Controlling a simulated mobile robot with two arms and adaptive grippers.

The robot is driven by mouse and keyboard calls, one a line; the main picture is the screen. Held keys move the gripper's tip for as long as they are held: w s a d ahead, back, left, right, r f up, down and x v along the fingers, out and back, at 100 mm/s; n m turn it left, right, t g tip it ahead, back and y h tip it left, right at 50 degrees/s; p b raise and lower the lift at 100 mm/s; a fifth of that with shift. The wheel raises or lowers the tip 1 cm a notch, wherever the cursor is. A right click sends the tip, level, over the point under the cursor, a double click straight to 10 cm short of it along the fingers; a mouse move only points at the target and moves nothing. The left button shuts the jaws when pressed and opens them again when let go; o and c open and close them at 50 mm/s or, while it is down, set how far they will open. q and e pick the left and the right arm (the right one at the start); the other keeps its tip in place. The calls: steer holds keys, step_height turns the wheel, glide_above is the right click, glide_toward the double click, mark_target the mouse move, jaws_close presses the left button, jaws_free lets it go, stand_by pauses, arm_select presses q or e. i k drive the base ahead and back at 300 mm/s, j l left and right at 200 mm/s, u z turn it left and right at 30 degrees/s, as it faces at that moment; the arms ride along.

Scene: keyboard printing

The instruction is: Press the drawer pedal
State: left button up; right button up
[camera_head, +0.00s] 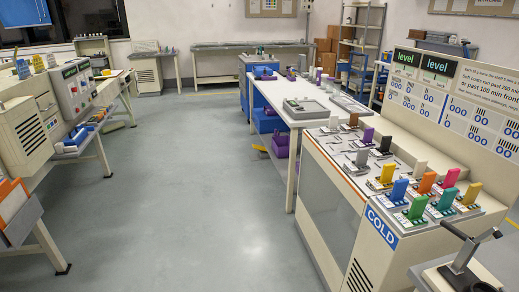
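I cannot make out a drawer pedal with certainty. A small yellow item (260,148) lies low at the left side of the white table, too small to identify. A flat greenish item (113,127) is low beside the left bench, also unclear. Neither of my grippers is in view.
A cream machine marked COLD (382,228) with several coloured levers stands at the right. Behind it is a white table (283,118) with blue and purple bins below. A dark lever device (462,262) is at bottom right. Benches line the left. The grey floor (190,190) between is clear.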

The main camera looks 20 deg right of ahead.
mark_target(261, 148)
steer(key=z, duration=0.5)
steer(key=i, duration=2.2)
steer(key=i+j, duration=0.1)
steer(key=i, duration=2.05)
steer(key=i+j, duration=0.1)
steer(key=i, duration=2.1)
steer(key=l+z, duration=0.05)
steer(key=l, duration=0.05)
